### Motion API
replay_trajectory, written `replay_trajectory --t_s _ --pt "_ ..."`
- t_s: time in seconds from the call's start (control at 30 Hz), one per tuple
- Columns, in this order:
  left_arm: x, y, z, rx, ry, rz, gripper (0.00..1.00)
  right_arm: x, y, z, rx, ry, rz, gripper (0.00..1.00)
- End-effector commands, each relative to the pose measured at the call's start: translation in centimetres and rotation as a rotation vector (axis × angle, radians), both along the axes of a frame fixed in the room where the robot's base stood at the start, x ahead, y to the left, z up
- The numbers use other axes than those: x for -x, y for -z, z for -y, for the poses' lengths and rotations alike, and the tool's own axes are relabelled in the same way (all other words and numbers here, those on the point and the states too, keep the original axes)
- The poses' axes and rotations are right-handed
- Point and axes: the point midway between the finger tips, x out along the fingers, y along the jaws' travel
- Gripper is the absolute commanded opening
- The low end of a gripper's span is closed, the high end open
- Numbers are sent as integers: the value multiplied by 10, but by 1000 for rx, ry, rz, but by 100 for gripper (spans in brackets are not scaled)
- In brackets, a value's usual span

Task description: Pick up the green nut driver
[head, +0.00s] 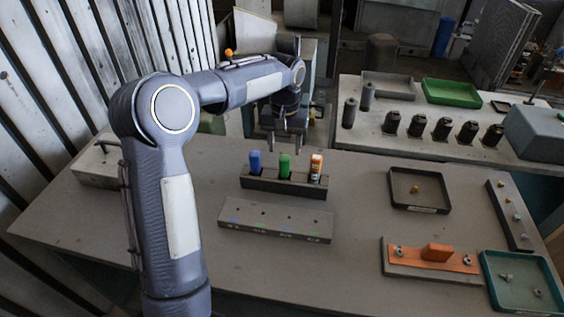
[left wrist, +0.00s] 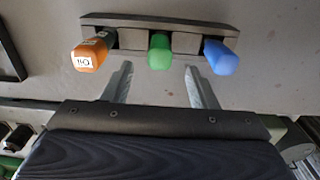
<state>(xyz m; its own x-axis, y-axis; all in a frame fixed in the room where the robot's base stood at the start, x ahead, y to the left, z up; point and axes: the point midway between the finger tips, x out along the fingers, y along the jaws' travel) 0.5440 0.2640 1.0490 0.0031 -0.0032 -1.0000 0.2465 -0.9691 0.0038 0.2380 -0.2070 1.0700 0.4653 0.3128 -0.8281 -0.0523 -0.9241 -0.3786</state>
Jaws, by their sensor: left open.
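The green nut driver (head: 285,167) stands upright in the middle slot of a dark holder (head: 258,183), between a blue driver (head: 255,161) and an orange driver (head: 316,168) with a white label. In the left wrist view the green handle (left wrist: 159,51) shows end-on, with orange (left wrist: 89,54) to its left and blue (left wrist: 220,57) to its right. My left gripper (head: 286,146) is open and empty, behind and above the holder. In the left wrist view its two fingers (left wrist: 157,86) point toward the green handle, one to each side, with a gap to it. My right gripper is not in view.
A grey block with small holes (head: 275,221) lies in front of the holder. A dark tray (head: 418,203), an orange part on a plate (head: 437,252) and a teal tray (head: 519,283) lie at the right. The front middle of the table is bare.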

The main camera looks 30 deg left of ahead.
Motion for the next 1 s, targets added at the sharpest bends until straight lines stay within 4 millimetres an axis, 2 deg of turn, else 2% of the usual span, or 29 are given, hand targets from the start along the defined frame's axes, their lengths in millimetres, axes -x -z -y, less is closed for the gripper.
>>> replay_trajectory --t_s 0.1,0.37,0.67,0.97,1.0 --pt "-5 8 0 -5 -6 -9 53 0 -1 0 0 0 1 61" --pt "-3 36 1 -5 -4 -10 53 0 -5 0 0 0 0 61" --pt "2 77 3 -4 -5 -9 53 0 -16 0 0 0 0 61" --pt "2 82 3 -4 -5 -6 53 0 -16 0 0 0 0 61" --pt "2 82 3 -4 -5 -6 48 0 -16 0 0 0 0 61"
